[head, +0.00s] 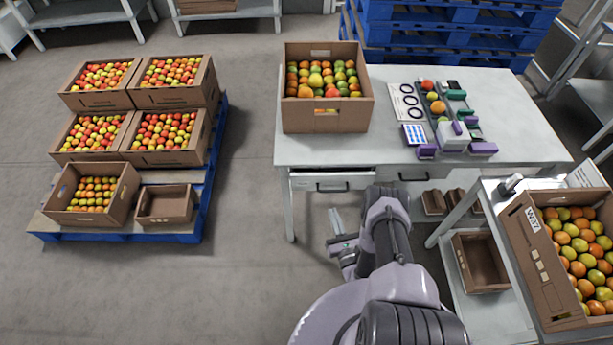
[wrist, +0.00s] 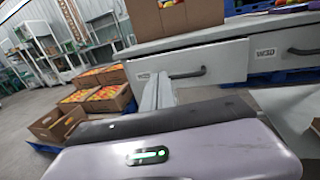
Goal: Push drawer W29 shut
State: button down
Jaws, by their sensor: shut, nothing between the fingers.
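Drawer W29 (head: 332,183) is the left of two drawers under the front edge of the grey table. It stands a little way out, with a narrow strip of its inside showing above the white front. Its front (wrist: 222,64) also shows in the wrist view, with a dark bar handle and a label too small to read surely. My gripper (head: 336,215) is shut and empty, in front of the drawer and apart from it in the head view. In the wrist view its fingers (wrist: 158,92) overlap the front's left part; contact cannot be told.
Drawer W30 (wrist: 278,53) is to the right. A side bench (head: 492,200) with a carton marked W37 (head: 540,265) is close on the right. The floor to the left is clear up to a pallet (head: 215,150).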

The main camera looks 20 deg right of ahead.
aim_at(345, 178)
jog(key=s+d+f+m+h, duration=0.1)
jog(key=s+d+m+h, duration=0.15)
jog(key=d+h, duration=0.2)
jog(key=shift+g, duration=0.4)
jog(key=b+x, duration=0.7)
jog(key=x, duration=0.6)
jog(key=shift+w+d+f, duration=0.1)
jog(key=shift+w+d+b, duration=0.15)
jog(key=shift+w+b, duration=0.15)
jog(key=shift+w, duration=0.2)
